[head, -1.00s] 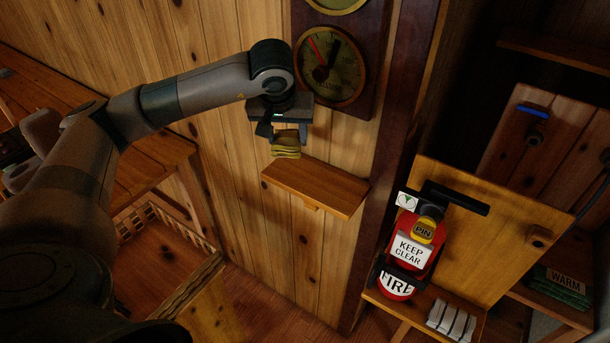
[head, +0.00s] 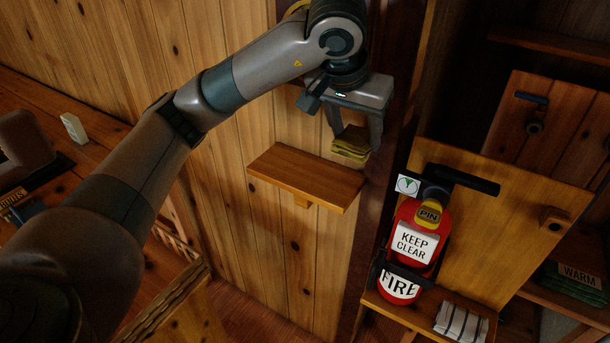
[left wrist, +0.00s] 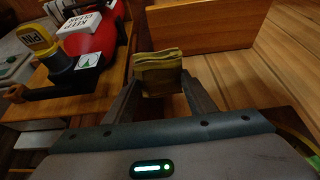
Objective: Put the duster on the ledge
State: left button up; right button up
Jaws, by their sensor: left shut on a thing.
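The duster is a small block of folded yellowish cloth (head: 352,144). My left gripper (head: 355,140) is shut on it and holds it in the air. In the left wrist view the duster (left wrist: 158,72) sits between the two fingers. The ledge (head: 305,178) is a bare wooden shelf on the plank wall. In the head view the duster appears above and near the ledge's right end, apart from it. The ledge also seems to show in the left wrist view as the wooden board (left wrist: 205,28) beyond the duster. My right gripper is not in view.
A red fire extinguisher (head: 417,230) stands on a wooden stand to the right, with a black bar (head: 458,179) above it. A striped cloth (head: 461,320) lies below it. A wooden bench (head: 90,150) is at the left. The ledge top is clear.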

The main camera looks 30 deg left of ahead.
pick_arm(q)
jog(key=shift+a, duration=0.15)
jog(key=p, duration=0.5)
send_near(308, 169)
jog(key=shift+w+d+r, duration=0.1)
jog(key=shift+w+d, duration=0.2)
jog(key=shift+w, duration=0.2)
jog(key=shift+w+d+r, duration=0.1)
jog(key=shift+w+d, duration=0.2)
jog(key=shift+w, duration=0.2)
jog(key=shift+a+f, duration=0.5)
jog(key=shift+a, duration=0.1)
jog(key=shift+w, duration=0.1)
jog(key=shift+f+p, duration=1.1)
jog(key=shift+f, duration=0.9)
